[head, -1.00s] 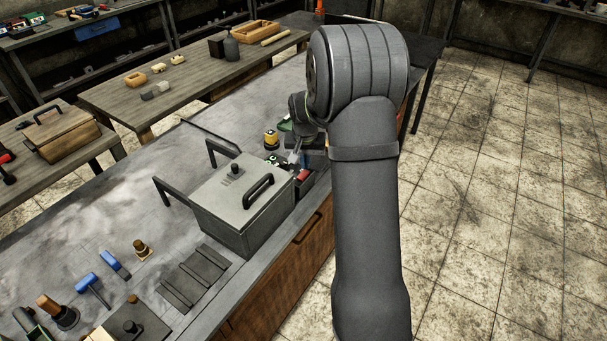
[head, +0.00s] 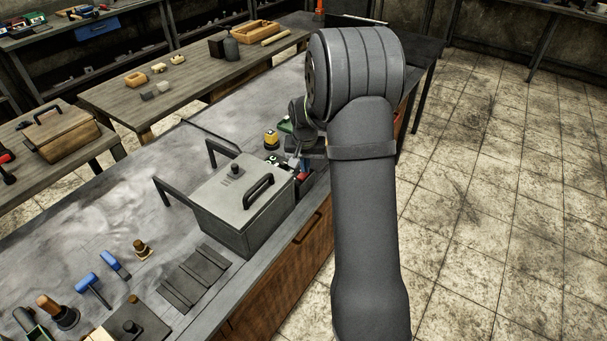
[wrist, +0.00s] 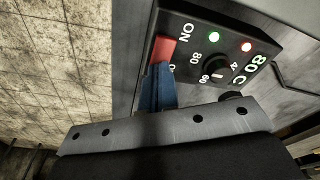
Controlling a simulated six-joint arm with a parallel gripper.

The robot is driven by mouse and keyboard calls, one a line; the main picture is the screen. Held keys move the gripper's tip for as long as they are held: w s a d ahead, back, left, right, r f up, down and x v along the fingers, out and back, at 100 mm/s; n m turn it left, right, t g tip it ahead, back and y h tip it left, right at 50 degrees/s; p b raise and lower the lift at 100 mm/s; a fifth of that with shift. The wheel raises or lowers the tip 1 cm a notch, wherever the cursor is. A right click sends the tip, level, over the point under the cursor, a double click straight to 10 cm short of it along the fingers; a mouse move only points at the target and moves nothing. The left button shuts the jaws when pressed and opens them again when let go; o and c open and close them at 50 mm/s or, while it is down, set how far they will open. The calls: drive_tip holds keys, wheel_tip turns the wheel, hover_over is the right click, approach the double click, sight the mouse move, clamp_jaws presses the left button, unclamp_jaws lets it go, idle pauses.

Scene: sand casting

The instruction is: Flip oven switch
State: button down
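The oven (head: 237,205) is a grey metal box with a black handle on its lid, standing on the bench. Its black control panel (wrist: 218,50) fills the upper middle of the wrist view. The panel has a red switch (wrist: 162,49) between ON and a partly covered marking, a dial, a lit green light, a red light and a green readout. My gripper's blue fingers (wrist: 157,86) appear shut together and empty. Their tips are at the lower end of the red switch; whether they touch it I cannot tell. In the head view my arm partly hides the panel.
A yellow-and-black item (head: 271,139) stands on the bench behind the oven. Tiled floor is open on the right.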

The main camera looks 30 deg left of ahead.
drive_tip(key=shift+r, duration=3.45)
drive_tip(key=shift+f, duration=3.55)
drive_tip(key=shift+r, duration=0.15)
